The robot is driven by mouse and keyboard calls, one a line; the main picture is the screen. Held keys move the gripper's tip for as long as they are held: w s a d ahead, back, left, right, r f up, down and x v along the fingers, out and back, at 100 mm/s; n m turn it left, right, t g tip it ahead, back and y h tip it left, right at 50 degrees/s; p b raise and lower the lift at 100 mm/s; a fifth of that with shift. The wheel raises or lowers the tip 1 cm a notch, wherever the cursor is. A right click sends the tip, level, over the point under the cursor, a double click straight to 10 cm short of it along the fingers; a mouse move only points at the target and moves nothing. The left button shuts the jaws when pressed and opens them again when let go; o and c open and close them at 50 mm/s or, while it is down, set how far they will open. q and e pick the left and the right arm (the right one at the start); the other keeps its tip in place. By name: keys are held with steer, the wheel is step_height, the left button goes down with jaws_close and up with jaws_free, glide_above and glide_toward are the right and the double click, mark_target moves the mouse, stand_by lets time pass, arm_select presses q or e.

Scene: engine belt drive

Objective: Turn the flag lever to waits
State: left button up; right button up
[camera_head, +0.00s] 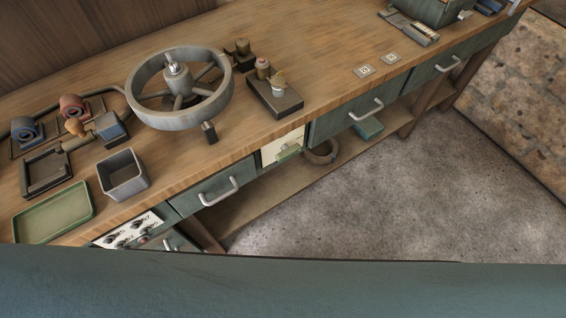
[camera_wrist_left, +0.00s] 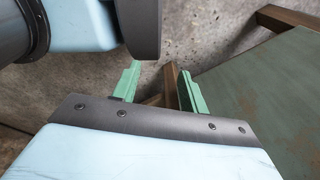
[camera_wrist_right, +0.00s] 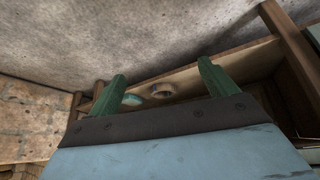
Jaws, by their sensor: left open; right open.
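A cream panel (camera_head: 270,151) is set in the bench front between two drawers. A small pale green piece (camera_head: 288,153) sticks out from it, which looks like the flag lever; its exact setting and any lettering are too small to read. Neither gripper shows in the head view. My left gripper (camera_wrist_left: 154,86) is open and empty in the left wrist view, over the floor and a wooden bench leg. My right gripper (camera_wrist_right: 160,80) is open and empty in the right wrist view, facing the low shelf. The lever is not clearly seen in either wrist view.
The bench top holds a handwheel (camera_head: 180,90), a dark block with knobs (camera_head: 275,97), a grey bin (camera_head: 123,175) and a green tray (camera_head: 53,213). Drawer handles (camera_head: 366,109) jut from the front. A ring (camera_head: 321,152) lies on the low shelf. The floor (camera_head: 400,200) is clear.

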steer(key=shift+o, duration=0.8)
steer(key=w+a+r+t+y+b, duration=0.1)
steer(key=w+a+r+t+b, duration=0.1)
steer(key=w, duration=0.6)
steer(key=shift+n+t, duration=0.4)
arm_select(q)
steer(key=w+a+f+b, duration=0.4)
steer(key=w+f+b, duration=0.1)
steer(key=w+b, duration=0.4)
arm_select(e)
steer(key=n+t+y, duration=0.3)
steer(key=t+y, duration=0.3)
steer(key=y, duration=0.3)
glide_toward(291, 155)
steer(key=b+x, duration=0.2)
steer(key=x, duration=0.5)
steer(key=shift+w+a, duration=0.25)
arm_select(q)
steer(key=w+d+r+t, duration=0.1)
steer(key=w+d+r, duration=0.1)
steer(key=w+r, duration=0.3)
steer(key=shift+w+d+r+y+b, duration=0.3)
steer(key=shift+d+r+y, duration=0.1)
steer(key=shift+r, duration=0.7)
arm_select(e)
steer(key=shift+w+a, duration=0.3)
steer(key=shift+w, duration=0.05)
steer(key=c, duration=1)
